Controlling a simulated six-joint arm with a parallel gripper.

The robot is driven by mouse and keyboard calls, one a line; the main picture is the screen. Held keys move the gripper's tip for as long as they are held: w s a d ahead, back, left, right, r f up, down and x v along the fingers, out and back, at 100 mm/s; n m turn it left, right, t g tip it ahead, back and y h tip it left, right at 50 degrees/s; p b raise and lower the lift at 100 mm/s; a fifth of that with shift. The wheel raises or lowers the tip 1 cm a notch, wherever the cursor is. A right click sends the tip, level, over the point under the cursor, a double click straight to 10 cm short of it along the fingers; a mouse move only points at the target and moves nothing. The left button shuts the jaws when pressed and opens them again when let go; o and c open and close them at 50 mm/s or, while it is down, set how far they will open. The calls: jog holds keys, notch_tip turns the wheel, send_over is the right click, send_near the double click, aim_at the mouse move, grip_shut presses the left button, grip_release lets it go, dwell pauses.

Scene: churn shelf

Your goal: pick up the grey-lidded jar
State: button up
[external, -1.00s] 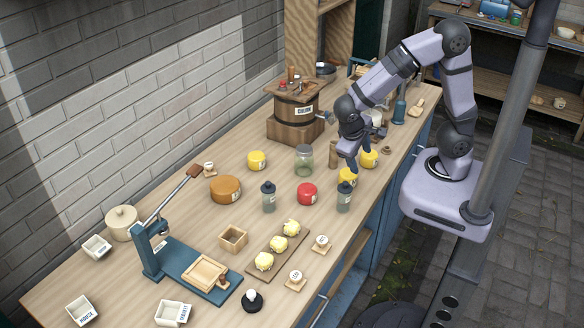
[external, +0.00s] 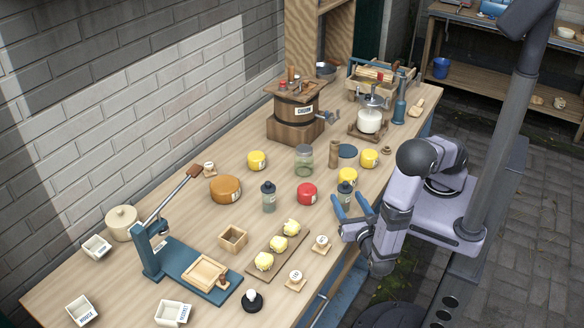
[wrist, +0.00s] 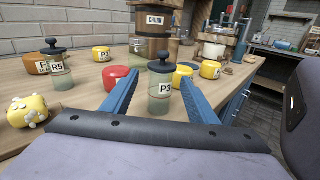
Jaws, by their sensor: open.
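Two jars with dark grey knobbed lids stand upright on the bench. One, labelled P3 (wrist: 160,88), also shows in the external view (external: 346,187). The other, labelled R5 (wrist: 58,70), stands farther left in the external view (external: 268,198). My gripper (external: 350,199) is open and low at the bench's front edge, pointing inward. In the wrist view its blue fingers (wrist: 160,80) frame the P3 jar, one on each side, with no visible contact. I cannot tell how far the jar is between the fingers.
A red round (external: 307,194) stands left of the P3 jar, and a yellow round (external: 348,175) is close behind it. A clear jar (external: 304,160) and a wooden churn (external: 297,115) stand farther back. A board of butter pats (external: 279,244) lies to the left near the front.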

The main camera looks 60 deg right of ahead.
aim_at(347, 197)
jog(key=shift+w+d+n+t, duration=0.1)
jog(key=shift+d+n+t, duration=0.2)
jog(key=shift+n, duration=0.1)
jog(key=shift+p+x, duration=0.9)
jog(key=shift+x, duration=0.75)
jog(key=shift+p+x, duration=0.8)
jog(key=shift+x, duration=1.15)
jog(key=shift+f, duration=0.1)
jog(key=c, duration=1.3)
jog(key=shift+r+b, duration=0.5)
jog(key=shift+r, duration=4.5)
